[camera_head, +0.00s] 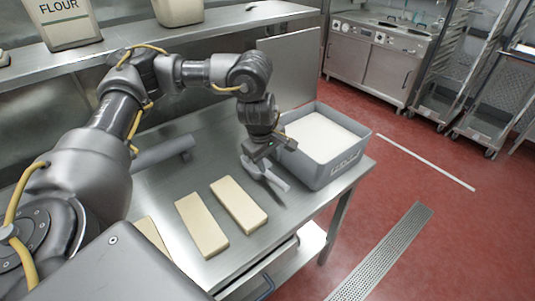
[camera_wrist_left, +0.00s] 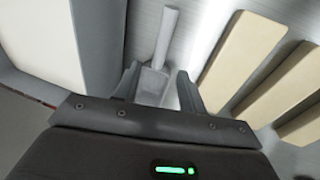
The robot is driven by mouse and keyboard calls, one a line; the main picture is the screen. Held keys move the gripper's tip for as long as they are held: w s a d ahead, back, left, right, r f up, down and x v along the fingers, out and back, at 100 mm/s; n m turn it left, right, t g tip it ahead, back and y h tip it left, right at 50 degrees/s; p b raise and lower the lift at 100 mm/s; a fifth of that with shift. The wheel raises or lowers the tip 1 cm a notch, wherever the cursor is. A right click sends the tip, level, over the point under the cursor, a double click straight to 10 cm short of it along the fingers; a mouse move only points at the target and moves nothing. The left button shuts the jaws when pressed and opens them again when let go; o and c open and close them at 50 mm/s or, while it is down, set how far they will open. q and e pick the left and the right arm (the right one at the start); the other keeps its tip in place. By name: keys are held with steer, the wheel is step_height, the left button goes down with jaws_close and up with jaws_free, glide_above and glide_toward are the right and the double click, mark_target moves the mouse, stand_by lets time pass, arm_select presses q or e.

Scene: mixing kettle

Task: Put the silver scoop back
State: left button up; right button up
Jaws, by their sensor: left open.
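The silver scoop (camera_head: 277,183) lies on the steel table beside the grey bin, partly hidden by my left gripper in the head view. In the left wrist view, the scoop (camera_wrist_left: 165,40) lies with its narrow handle pointing away and its wider part between my fingers. My left gripper (camera_head: 265,170) is low over the table at the scoop. Its fingers (camera_wrist_left: 157,88) are apart, one on each side of the scoop; I cannot tell whether they touch it. My right gripper is not in view.
A grey bin (camera_head: 344,166) of white powder stands at the table's right end, close to my left gripper. Pale blocks (camera_head: 202,224) lie in front. A grey cylinder (camera_head: 160,153) lies behind them. A shelf (camera_head: 215,22) with a flour container (camera_head: 63,20) runs above.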

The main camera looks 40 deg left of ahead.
arm_select(q)
steer(key=shift+v, duration=1.4)
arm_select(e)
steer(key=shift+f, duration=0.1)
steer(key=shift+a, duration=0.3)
arm_select(q)
steer(key=shift+f, duration=0.1)
